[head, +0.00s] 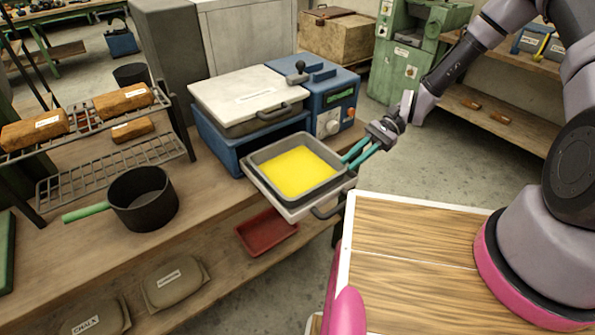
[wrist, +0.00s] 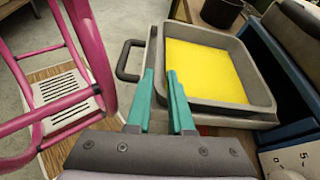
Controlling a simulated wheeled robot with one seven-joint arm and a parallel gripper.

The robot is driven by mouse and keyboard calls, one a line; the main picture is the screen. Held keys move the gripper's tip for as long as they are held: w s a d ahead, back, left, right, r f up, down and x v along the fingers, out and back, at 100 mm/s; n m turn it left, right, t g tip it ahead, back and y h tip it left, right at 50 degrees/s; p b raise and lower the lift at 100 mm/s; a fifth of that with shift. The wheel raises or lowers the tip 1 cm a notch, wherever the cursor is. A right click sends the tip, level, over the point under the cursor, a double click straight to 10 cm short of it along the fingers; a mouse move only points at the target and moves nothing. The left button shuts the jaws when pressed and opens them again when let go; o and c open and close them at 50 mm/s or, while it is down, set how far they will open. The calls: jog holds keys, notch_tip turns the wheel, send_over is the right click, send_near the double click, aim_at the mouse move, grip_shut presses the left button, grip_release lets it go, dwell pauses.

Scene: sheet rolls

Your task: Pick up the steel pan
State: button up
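The steel pan (head: 262,176) is a grey, shallow, square pan with a flat yellow layer (head: 298,171) inside. It sits on a pulled-out drawer (head: 303,209) with a dark handle, at the front of a blue machine. In the wrist view the pan (wrist: 258,98) fills the upper right. My gripper (head: 351,162) has two teal fingers and is at the pan's right rim. In the wrist view the fingers (wrist: 160,82) are apart with a narrow gap, tips by the pan's near edge. I cannot tell whether they touch the rim.
The blue machine (head: 345,88) with a pale lid (head: 248,92) stands behind the pan. A dark pot (head: 145,205) with a green handle is on the bench at left, near a wire rack (head: 110,168) holding brown blocks. A red tray (head: 266,232) lies on the lower shelf.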

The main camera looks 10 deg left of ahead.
aim_at(328, 181)
jog(key=x, duration=0.9)
grip_shut()
jog(key=shift+w, duration=0.1)
dwell(1.2)
